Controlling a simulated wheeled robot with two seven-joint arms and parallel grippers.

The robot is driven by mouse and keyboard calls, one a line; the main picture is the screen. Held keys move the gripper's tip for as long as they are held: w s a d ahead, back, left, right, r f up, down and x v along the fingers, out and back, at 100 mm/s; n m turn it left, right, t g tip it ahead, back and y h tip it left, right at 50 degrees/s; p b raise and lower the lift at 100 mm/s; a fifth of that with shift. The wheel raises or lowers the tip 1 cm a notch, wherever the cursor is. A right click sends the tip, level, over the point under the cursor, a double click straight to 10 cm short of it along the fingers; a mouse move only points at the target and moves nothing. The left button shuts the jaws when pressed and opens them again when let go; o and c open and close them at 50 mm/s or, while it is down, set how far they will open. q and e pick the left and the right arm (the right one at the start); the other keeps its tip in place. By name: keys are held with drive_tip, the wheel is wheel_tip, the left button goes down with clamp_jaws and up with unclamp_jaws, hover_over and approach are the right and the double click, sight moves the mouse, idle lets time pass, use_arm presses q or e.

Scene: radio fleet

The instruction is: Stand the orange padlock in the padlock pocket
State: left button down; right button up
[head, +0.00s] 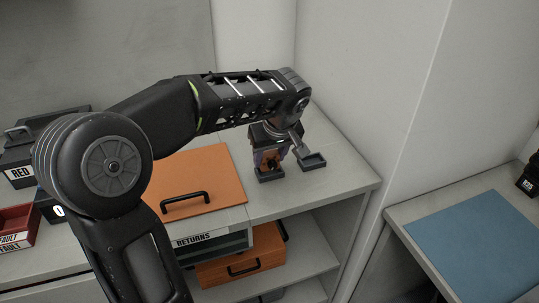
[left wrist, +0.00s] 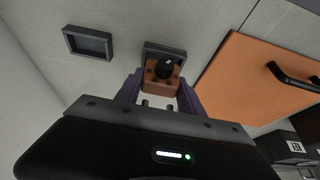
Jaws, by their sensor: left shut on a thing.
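My left gripper (head: 271,158) is shut on the orange padlock (head: 273,163), with one purple finger on each side of it. The left wrist view shows the padlock (left wrist: 158,86) between the fingers, with a black round knob on it. A small dark square pocket (head: 269,176) is right at the padlock's lower end, and its far part shows in the left wrist view (left wrist: 152,46). I cannot tell whether the padlock rests in this pocket or hangs just above it. A second, empty dark pocket (head: 313,162) is to the right. My right gripper is not in view.
An orange panel with a black handle (head: 200,179) lies left of the pockets on the grey cabinet top. A RETURNS drawer (head: 200,240) and an orange case (head: 240,268) are below. Walls stand behind and right. A blue mat (head: 475,245) lies on another table.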

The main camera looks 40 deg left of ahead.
sight(271, 156)
use_arm(q)
drive_tip(key=shift+f+b, duration=0.7)
drive_tip(key=shift+f, duration=0.1)
drive_tip(key=c, duration=0.6)
unclamp_jaws()
drive_tip(key=shift+c, duration=0.2)
drive_tip(key=shift+v, duration=3.9)
